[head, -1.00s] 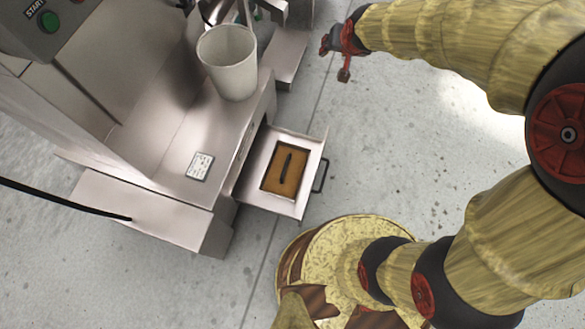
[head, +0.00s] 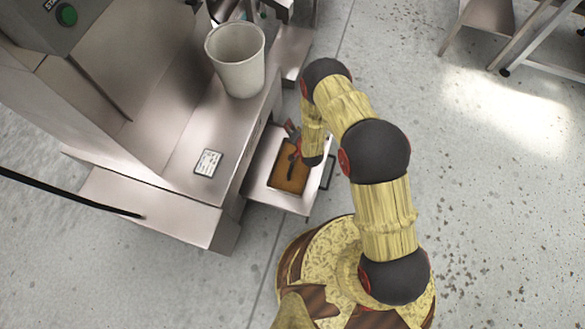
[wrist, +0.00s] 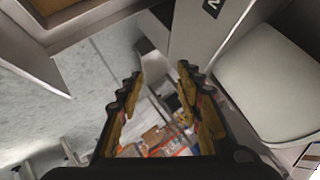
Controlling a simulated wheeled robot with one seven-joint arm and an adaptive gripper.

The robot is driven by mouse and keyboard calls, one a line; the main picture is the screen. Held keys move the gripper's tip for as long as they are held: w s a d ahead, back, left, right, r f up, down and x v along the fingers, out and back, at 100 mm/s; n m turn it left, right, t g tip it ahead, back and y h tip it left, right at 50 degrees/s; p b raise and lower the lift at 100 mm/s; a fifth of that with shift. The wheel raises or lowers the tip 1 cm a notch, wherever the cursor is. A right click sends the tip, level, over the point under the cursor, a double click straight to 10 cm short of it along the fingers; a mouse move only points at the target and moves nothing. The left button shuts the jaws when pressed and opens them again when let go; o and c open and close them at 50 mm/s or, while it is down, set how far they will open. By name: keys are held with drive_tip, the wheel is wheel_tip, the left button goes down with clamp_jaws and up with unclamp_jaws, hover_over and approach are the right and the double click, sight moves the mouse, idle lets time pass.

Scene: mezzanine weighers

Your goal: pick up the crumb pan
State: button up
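The crumb pan (head: 288,181) is a shallow, dark-rimmed pan with a brown inside and a dark bar handle across its middle. It sits in the pulled-out metal drawer (head: 262,189) at the machine's base. In the head view my gripper (head: 292,136) is over the far part of the drawer, close to the handle's far end. My forearm covers the pan's far right corner. Contact with the handle cannot be made out. In the wrist view my gripper (wrist: 158,88) has its fingers apart with nothing held between them. I cannot clearly identify the pan there.
A black cable (head: 70,194) runs to the machine at the left. Metal stands (head: 497,38) are at the upper right.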

drive_tip(key=s+f+m, duration=0.1)
drive_tip(key=s+f, duration=1.2)
drive_tip(key=b, duration=0.4)
approach(293, 164)
drive_tip(key=w+f, duration=0.3)
drive_tip(key=shift+t+y, duration=0.4)
drive_tip(key=shift+a+b+x, duration=0.2)
drive_tip(key=shift+b+x, duration=1.25)
drive_tip(key=shift+x, duration=2.25)
drive_tip(key=shift+s, duration=0.1)
drive_tip(key=c, duration=0.4)
clamp_jaws()
